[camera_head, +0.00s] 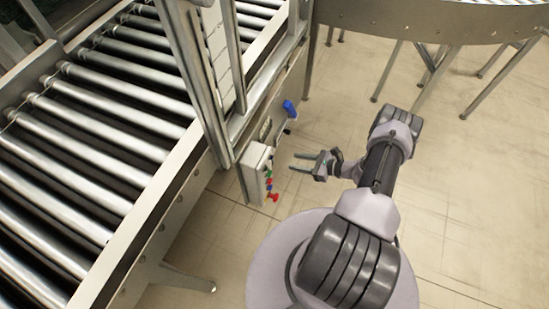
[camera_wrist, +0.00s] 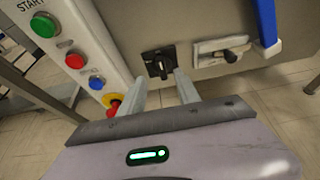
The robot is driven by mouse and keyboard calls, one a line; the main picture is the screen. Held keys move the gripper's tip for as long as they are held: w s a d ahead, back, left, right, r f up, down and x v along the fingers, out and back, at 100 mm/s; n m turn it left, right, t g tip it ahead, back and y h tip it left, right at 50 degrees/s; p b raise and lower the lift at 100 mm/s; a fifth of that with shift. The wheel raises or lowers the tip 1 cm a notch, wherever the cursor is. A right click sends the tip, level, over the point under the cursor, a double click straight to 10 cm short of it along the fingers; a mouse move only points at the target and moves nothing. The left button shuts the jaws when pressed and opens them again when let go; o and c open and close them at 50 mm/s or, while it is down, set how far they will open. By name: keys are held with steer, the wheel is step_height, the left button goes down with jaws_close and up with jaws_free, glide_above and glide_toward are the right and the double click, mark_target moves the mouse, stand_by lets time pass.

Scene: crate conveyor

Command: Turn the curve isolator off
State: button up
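In the wrist view, a black rotary switch (camera_wrist: 158,62) with a dark handle is mounted on the grey side panel, just beyond my fingertips. To its right is a pale plate with a grey lever (camera_wrist: 232,52). No readable label tells which of the two is the curve isolator, and their on or off positions are unclear. My gripper (camera_wrist: 161,80) is open, its two fingers apart with nothing between them. The black switch appears between and beyond the fingertips, with no contact visible. The head view also shows my gripper (camera_head: 293,162) open and apart from the panel.
A control box (camera_head: 252,172) left of my gripper carries green (camera_wrist: 43,25), red (camera_wrist: 75,60) and blue (camera_wrist: 97,82) buttons, and a red mushroom button (camera_head: 273,197). A blue part (camera_head: 289,108) projects from the panel. The roller conveyor (camera_head: 100,120) fills the left; floor lies open right.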

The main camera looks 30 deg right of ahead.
steer(key=b+x, duration=0.2)
steer(key=x, duration=0.8)
steer(key=shift+w, duration=0.1)
steer(key=shift+c, duration=0.2)
jaws_close()
